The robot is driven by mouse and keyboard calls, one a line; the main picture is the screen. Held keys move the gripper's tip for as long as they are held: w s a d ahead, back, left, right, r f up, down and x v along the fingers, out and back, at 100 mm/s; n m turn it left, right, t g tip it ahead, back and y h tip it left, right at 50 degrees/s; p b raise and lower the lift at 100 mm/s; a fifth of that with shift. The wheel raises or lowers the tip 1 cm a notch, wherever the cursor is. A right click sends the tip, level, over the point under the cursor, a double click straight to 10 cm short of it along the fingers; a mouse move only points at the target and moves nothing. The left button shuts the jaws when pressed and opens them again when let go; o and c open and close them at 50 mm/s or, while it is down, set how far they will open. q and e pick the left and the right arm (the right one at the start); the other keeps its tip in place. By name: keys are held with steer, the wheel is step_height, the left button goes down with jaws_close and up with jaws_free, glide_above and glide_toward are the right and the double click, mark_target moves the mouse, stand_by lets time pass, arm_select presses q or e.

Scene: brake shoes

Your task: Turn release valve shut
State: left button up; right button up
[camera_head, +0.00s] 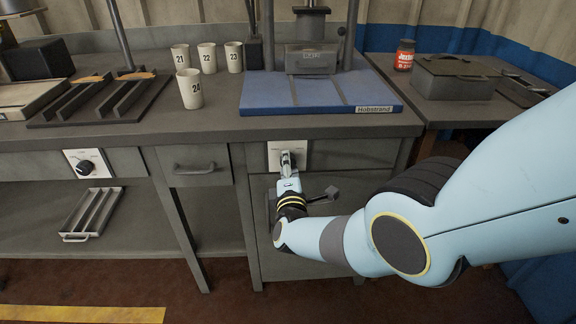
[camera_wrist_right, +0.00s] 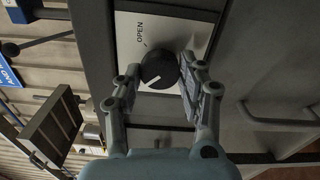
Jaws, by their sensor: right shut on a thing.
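The release valve is a round black knob (camera_wrist_right: 159,69) on a white plate (camera_wrist_right: 128,42) marked OPEN, as the right wrist view shows. In the head view the plate (camera_head: 273,152) sits on the bench front below the blue mat. My right gripper (camera_head: 288,163) covers most of the knob there. In the right wrist view my right gripper (camera_wrist_right: 162,74) is shut on the knob, one finger on each side. The knob's white line points down and left in that view, away from the OPEN mark. My left gripper is not in view.
A press (camera_head: 311,55) stands on the blue mat (camera_head: 268,100) above the valve. Several numbered cups (camera_head: 191,92) stand left of it. A second black knob (camera_head: 85,168) and a drawer handle (camera_head: 194,169) are farther left.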

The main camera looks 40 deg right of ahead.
stand_by(0.4)
steer(key=o, duration=1.2)
steer(key=v, duration=1.2)
steer(key=shift+s, duration=0.1)
steer(key=s+f+g+y, duration=0.5)
steer(key=s+f+y, duration=0.2)
steer(key=s+f, duration=1.4)
steer(key=s+f+m+g, duration=0.3)
steer(key=s+m, duration=0.1)
steer(key=s, duration=0.4)
steer(key=s+d+f+m+g+y, duration=0.1)
steer(key=s+f+m+g, duration=0.2)
steer(key=s, duration=0.5)
steer(key=s+f+m+g, duration=0.3)
steer(key=s+m, duration=0.3)
steer(key=s, duration=0.2)
steer(key=shift+s+d+f+y, duration=0.1)
steer(key=shift+d+f+y, duration=0.25)
steer(key=shift+f, duration=0.25)
